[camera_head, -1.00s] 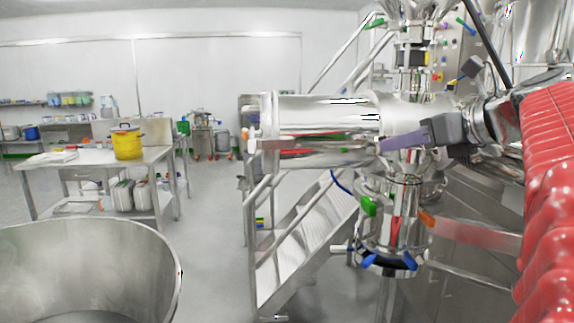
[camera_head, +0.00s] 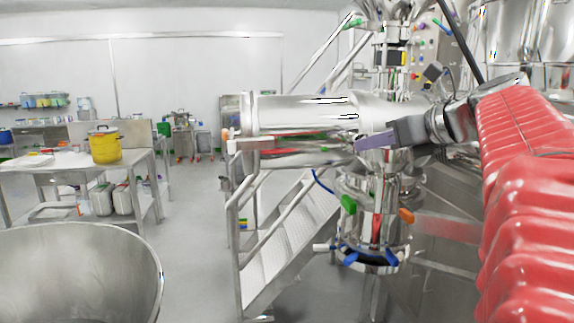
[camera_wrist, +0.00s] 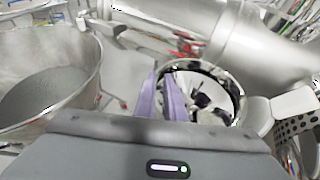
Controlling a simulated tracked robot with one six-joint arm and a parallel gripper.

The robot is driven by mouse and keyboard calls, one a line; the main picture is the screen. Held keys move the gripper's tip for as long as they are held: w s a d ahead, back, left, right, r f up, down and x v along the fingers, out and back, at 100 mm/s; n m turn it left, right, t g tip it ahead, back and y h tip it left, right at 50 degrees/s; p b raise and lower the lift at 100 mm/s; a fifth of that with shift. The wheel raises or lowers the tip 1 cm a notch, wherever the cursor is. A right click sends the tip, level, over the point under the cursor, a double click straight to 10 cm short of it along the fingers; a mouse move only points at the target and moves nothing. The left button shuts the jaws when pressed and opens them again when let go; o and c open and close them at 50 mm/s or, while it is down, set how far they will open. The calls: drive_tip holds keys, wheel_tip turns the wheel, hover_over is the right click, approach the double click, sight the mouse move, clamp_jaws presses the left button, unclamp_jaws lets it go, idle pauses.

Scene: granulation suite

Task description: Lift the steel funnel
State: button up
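My gripper (camera_head: 372,142) has purple fingers and reaches in from the right, in front of the horizontal steel cylinder in the head view. In the wrist view my gripper (camera_wrist: 160,70) shows its two fingers with a narrow gap and nothing held between them. A round steel rim (camera_wrist: 236,90) with dark parts inside lies beyond and right of the fingertips. I cannot single out the steel funnel with certainty. A flared steel shape (camera_head: 400,8) is cut off at the top of the machine in the head view.
A large open steel vessel (camera_head: 75,250) stands at the lower left; it also fills the left of the wrist view (camera_wrist: 85,75). The steel cylinder (camera_head: 300,115) and steps (camera_head: 285,240) are close ahead. A yellow pot (camera_head: 105,146) stands on a table. Grey floor is clear between.

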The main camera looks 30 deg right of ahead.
clamp_jaws()
drive_tip(key=shift+f, duration=0.1)
idle(0.8)
idle(0.4)
wheel_tip(320, 180, up, 10)
idle(0.6)
drive_tip(key=shift+s, duration=0.1)
idle(0.5)
